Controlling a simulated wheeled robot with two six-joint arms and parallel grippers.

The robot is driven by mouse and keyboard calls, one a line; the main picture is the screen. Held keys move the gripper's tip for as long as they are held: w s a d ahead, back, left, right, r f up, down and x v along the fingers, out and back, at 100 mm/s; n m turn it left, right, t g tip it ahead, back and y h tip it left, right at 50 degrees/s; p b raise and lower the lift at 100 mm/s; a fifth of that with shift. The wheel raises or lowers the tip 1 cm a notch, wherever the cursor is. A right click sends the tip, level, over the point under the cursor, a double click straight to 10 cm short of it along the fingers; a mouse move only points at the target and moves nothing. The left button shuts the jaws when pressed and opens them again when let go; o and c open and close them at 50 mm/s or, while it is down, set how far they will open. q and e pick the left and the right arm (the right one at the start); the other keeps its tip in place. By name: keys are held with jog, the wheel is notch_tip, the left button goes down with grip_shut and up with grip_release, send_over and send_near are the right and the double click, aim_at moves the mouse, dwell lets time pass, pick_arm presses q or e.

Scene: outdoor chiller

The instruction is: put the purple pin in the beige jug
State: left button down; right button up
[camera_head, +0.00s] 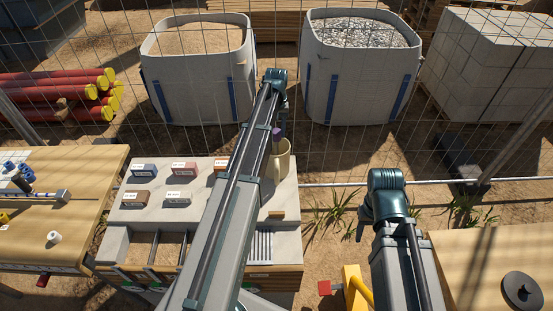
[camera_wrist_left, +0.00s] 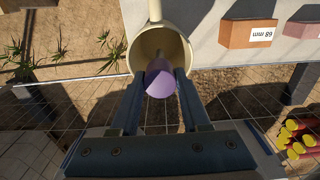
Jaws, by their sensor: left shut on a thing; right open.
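The beige jug (camera_head: 281,165) stands upright on the pale worktop, partly hidden behind my left arm in the head view. Its round open mouth shows in the left wrist view (camera_wrist_left: 138,50). The purple pin (camera_wrist_left: 160,83) is between the two fingers of my left gripper (camera_wrist_left: 160,90), which is shut on it. The pin is lined up with the jug's mouth; I cannot tell how far its lower end is inside. A bit of purple (camera_head: 277,132) shows above the jug in the head view. My left gripper is mostly hidden there. My right gripper's fingers are not visible.
Several small labelled blocks (camera_head: 184,168) stand on the worktop left of the jug. A wooden table (camera_head: 50,235) is at the left, another (camera_head: 470,260) at the right. A wire fence and two large bulk bags (camera_head: 200,80) are behind.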

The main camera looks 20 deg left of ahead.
aim_at(276, 149)
pick_arm(q)
notch_tip(276, 149, down, 5)
jog(key=b, duration=0.4)
jog(key=shift+f, duration=0.2)
jog(key=shift+f+b, duration=0.15)
jog(key=shift+b, duration=0.2)
notch_tip(276, 149, down, 3)
jog(key=b, duration=0.3)
jog(key=shift+f, duration=0.2)
jog(key=shift+b, duration=0.3)
jog(key=shift+f, duration=0.2)
jog(key=c, duration=0.7)
grip_release()
jog(key=shift+r, duration=0.2)
